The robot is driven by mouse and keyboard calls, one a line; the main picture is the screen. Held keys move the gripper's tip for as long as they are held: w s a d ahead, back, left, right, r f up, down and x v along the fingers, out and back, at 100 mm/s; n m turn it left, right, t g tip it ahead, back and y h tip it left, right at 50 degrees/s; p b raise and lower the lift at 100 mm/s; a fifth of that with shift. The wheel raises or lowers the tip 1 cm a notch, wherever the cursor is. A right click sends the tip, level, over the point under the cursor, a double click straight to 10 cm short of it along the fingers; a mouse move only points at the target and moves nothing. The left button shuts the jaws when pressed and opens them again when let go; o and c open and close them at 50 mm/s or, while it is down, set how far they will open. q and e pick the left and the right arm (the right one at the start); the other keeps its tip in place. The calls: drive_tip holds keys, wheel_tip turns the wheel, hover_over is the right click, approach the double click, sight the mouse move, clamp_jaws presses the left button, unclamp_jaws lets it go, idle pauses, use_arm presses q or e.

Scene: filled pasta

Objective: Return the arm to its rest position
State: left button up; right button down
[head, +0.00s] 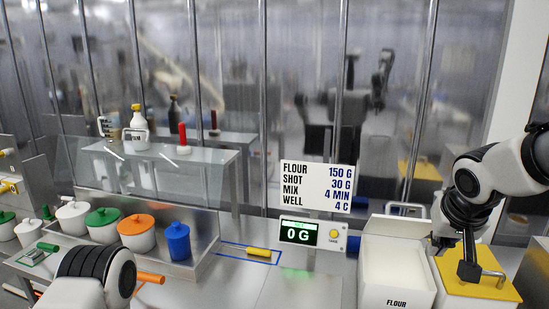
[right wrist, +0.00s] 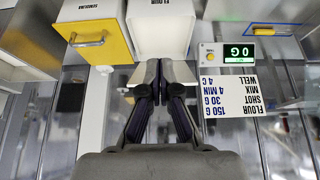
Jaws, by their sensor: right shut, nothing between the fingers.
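My right arm comes in from the right edge of the head view. Its gripper (head: 468,270) points down over the yellow-lidded bin (head: 505,290), near the lid's handle; I cannot tell if it touches. In the right wrist view the gripper's dark fingers (right wrist: 158,82) are shut together with nothing between them. My left arm shows only as a white and black link at the bottom left of the head view; its gripper is not visible.
A white flour bin (head: 397,268) stands left of the yellow-lidded bin. A scale display (head: 312,234) reads 0 G below a recipe sign (head: 316,187). Several lidded pots, including an orange-lidded one (head: 137,238), stand at left. A yellow-handled tool (head: 262,254) lies in a blue outline.

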wheel_tip(320, 180, down, 10)
drive_tip(key=w+g, duration=0.2)
drive_tip(key=s+a+f+g+b, duration=0.1)
drive_tip(key=s+f+g, duration=0.1)
drive_tip(key=s+f, duration=0.5)
drive_tip(key=s+f+g+b, duration=0.2)
drive_tip(key=s+f, duration=0.1)
drive_tip(key=f, duration=0.8)
drive_tip(key=s+a+f+g+b, duration=0.1)
drive_tip(key=s+f+g, duration=0.1)
drive_tip(key=s+f, duration=0.5)
drive_tip(key=s+a+f+n+g+y+b, duration=0.1)
drive_tip(key=s+a+f+y+b, duration=0.15)
drive_tip(key=s+f, duration=1.4)
use_arm(q)
wheel_tip(320, 180, down, 7)
drive_tip(key=w, duration=0.1)
drive_tip(key=shift+w+d+r, duration=0.15)
use_arm(e)
drive_tip(key=w+t, duration=0.1)
drive_tip(key=w+n+t, duration=0.1)
drive_tip(key=w, duration=0.1)
drive_tip(key=w+t+h, duration=0.1)
drive_tip(key=w, duration=0.1)
drive_tip(key=shift+w+d+f+t, duration=0.1)
drive_tip(key=shift+w+f+t, duration=0.1)
drive_tip(key=shift+f+t, duration=0.1)
